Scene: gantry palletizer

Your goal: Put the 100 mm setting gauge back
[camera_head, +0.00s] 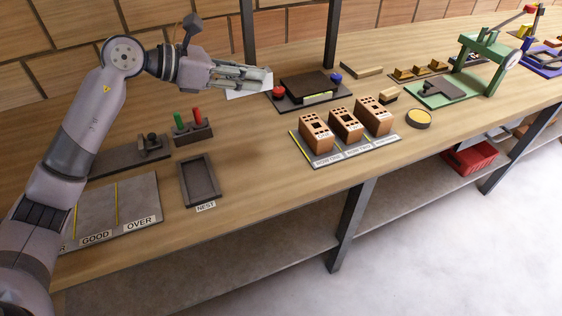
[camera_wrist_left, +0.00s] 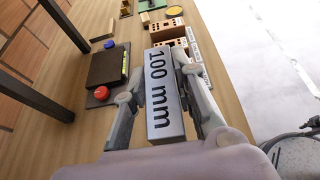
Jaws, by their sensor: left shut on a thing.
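The 100 mm setting gauge (camera_wrist_left: 165,95) is a grey block with "100 mm" in black on its face. My left gripper (camera_head: 262,79) is shut on it, and the wrist view shows a finger on each side of the block. In the head view the gripper is above the back of the bench, left of the dark plate with the red and blue buttons. The gauge is hard to tell from the fingers there. My right gripper is not in view.
The dark button plate (camera_head: 290,101) is just right of the gripper. Brown bricks (camera_head: 345,125) stand on a labelled board at the front. A green stand with a dial (camera_head: 475,65) is further right. An empty tray labelled NEST (camera_head: 187,194) lies left. Bare wood lies between tray and bricks.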

